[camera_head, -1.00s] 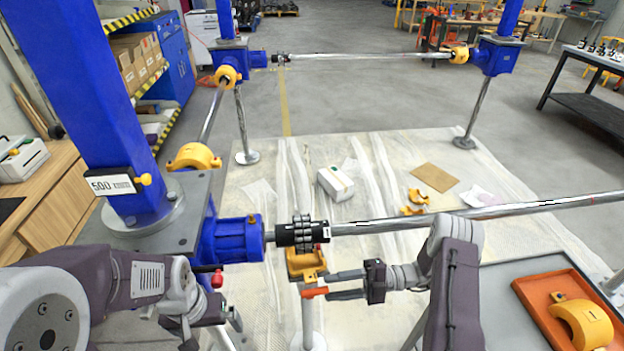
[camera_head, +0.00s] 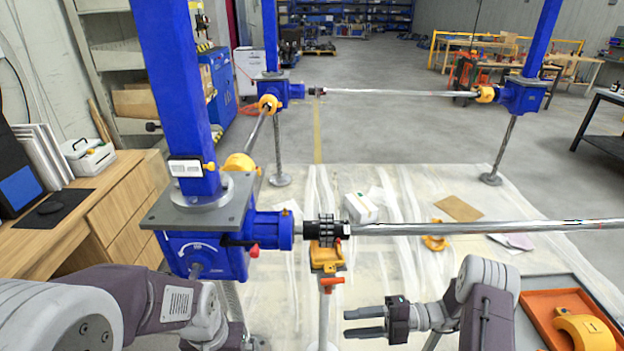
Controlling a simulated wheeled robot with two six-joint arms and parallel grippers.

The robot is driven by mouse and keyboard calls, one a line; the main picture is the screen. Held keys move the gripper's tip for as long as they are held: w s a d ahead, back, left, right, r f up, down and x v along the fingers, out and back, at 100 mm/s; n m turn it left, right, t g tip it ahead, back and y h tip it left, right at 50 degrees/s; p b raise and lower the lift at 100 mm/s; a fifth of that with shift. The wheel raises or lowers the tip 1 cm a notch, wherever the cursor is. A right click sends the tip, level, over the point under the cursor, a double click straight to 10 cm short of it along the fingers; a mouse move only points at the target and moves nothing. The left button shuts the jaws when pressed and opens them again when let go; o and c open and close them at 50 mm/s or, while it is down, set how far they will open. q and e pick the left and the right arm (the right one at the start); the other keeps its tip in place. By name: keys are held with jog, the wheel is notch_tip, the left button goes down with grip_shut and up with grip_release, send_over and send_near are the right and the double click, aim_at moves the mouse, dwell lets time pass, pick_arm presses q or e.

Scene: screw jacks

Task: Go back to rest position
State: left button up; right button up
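My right gripper (camera_head: 347,323) is open and empty, its two dark fingers apart and pointing left over the floor sheet. It is below and to the right of a yellow bracket (camera_head: 328,258) with an orange handle (camera_head: 332,282), apart from both. The bracket sits just under the black coupling (camera_head: 324,230) between the blue screw jack (camera_head: 207,247) and the long metal shaft (camera_head: 460,228). My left arm (camera_head: 130,303) comes in low at the left, in front of the jack. Its wrist reaches the bottom edge, and its gripper fingers do not show.
An orange tray (camera_head: 535,303) with a yellow cover (camera_head: 584,333) is at the lower right. A white box (camera_head: 361,208), a yellow part (camera_head: 434,241) and a cardboard piece (camera_head: 459,208) lie on the floor sheet. A wooden bench (camera_head: 85,218) stands at the left.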

jog(key=s+a+r+n+g+h+p, duration=0.2)
jog(key=s+a+r+n+h+p, duration=0.15)
jog(key=r+n, duration=0.4)
jog(key=s+a+r+n+g+h+p, duration=0.2)
jog(key=s+r+n+h+p, duration=0.25)
jog(key=r, duration=0.55)
jog(key=s+d+f+n+t+h+p, duration=0.15)
jog(key=d+n+h, duration=0.25)
jog(key=n, duration=0.4)
jog(key=s+d+n+t+h, duration=0.2)
jog(key=s+d+n+h, duration=0.15)
jog(key=n, duration=0.45)
pick_arm(q)
notch_tip(320, 180, up, 10)
jog(key=w, duration=0.1)
jog(key=shift+f, duration=0.25)
pick_arm(e)
jog(key=w+d+f+n+t+h, duration=0.2)
jog(key=w+d+f+n+t, duration=0.1)
jog(key=n, duration=0.8)
jog(key=shift+w+d, duration=0.65)
jog(key=shift+d, duration=0.4)
pick_arm(q)
jog(key=shift+w, duration=0.1)
